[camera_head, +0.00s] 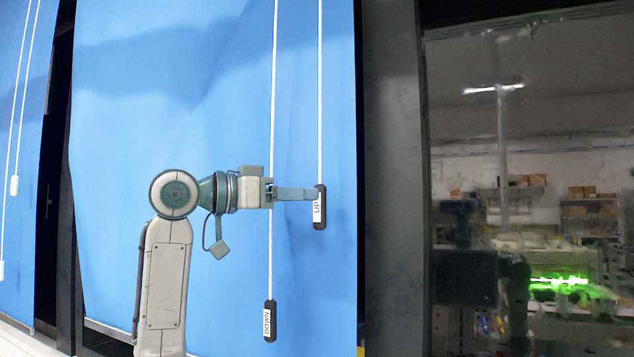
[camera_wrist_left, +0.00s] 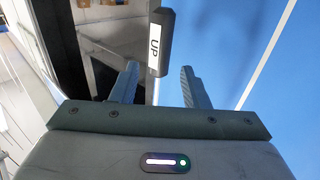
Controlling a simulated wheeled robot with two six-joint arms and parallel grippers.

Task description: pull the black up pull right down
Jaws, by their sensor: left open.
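The black pull labelled UP (camera_head: 320,218) hangs on a white cord in front of a blue blind (camera_head: 160,90) in the head view. The black pull labelled DOWN (camera_head: 270,322) hangs lower and to the left on its own cord. My left gripper (camera_head: 314,194) reaches the UP pull from the left, its fingers level with the upper part of the pull. In the left wrist view, the UP pull (camera_wrist_left: 161,42) stands between the two open fingers (camera_wrist_left: 158,72), with visible gaps on both sides. My right gripper is not in view.
A dark window frame (camera_head: 392,180) stands right of the blind, with glass showing a room with shelves and a green glow. Another blue blind (camera_head: 18,120) with white cords and pulls hangs at the far left. A sill runs along the bottom left.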

